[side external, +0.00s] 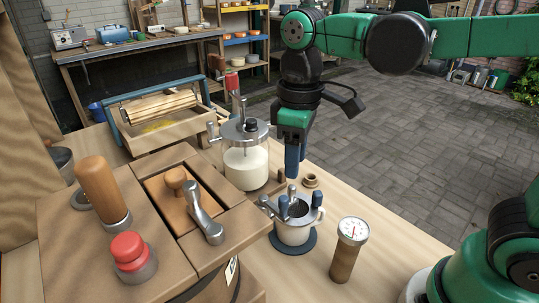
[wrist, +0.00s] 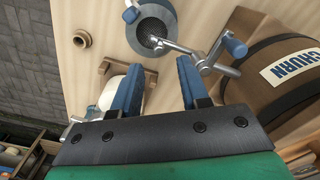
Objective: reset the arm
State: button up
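My gripper (side external: 293,160) is green and black with dark blue fingers. It points down over the workbench, just above and behind a metal cup. In the wrist view the two blue fingers (wrist: 159,68) stand apart with only bench top and part of a wooden piece showing between them. The steel cup (side external: 294,226) with blue-tipped parts stands on a dark blue round mat (side external: 292,245). A glass jar of white liquid (side external: 246,168) with a metal lid stands to the left of the fingers.
A wooden churn box (side external: 160,215) with a knob, metal crank and red button fills the left front. A dial thermometer (side external: 348,250) stands at the right front. A small brown ring (side external: 311,181) lies behind the cup. A wooden tray with rollers (side external: 160,112) is at the back left.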

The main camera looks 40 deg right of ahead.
jog(key=s+d+f+m+t, duration=0.1)
jog(key=d+f+m+t, duration=0.2)
jog(key=d+m+t, duration=0.3)
jog(key=shift+t, duration=0.6)
